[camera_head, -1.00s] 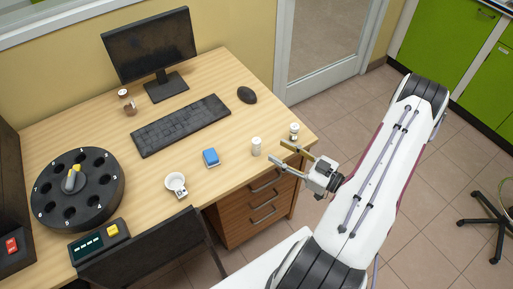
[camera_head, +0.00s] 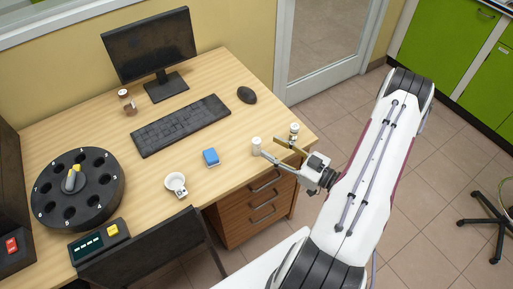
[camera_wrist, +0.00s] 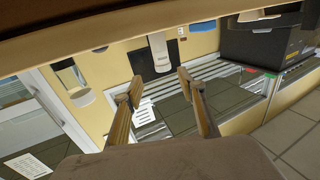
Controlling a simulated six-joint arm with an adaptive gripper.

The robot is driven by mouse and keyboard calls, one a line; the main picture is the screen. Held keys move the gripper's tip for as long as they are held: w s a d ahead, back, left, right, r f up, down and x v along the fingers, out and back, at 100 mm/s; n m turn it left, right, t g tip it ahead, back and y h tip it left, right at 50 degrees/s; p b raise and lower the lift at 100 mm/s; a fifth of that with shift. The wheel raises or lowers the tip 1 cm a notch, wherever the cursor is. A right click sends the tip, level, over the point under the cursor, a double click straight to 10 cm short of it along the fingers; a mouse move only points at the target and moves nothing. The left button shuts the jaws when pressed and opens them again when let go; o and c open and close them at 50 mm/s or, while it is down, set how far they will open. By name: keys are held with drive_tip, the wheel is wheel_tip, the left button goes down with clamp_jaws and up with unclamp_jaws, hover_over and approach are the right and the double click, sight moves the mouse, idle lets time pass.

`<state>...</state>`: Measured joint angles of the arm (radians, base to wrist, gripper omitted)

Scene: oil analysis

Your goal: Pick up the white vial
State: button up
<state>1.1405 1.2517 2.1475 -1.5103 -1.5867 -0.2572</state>
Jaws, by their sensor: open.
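The white vial (camera_head: 256,144) stands upright near the front right edge of the desk. In the wrist view the white vial (camera_wrist: 159,50) appears beyond the gap between my fingertips. My gripper (camera_head: 269,147) is open and empty, close to the right of the vial. One fingertip overlaps the vial's lower edge in the head view; I cannot tell whether they touch. In the wrist view my gripper (camera_wrist: 160,84) shows both fingers spread apart, with no vial between them.
A second vial with a pale cap and amber contents (camera_head: 294,131) stands close behind my gripper at the desk corner. The desk (camera_head: 232,128) is bare around the white vial's left side.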

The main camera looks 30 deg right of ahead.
sight(260, 142)
drive_tip(key=shift+w+a, duration=0.1)
drive_tip(key=shift+a+x, duration=0.15)
drive_tip(key=shift+x, duration=0.6)
drive_tip(key=shift+a+x, duration=0.15)
drive_tip(key=shift+x, duration=1.45)
drive_tip(key=c, duration=1)
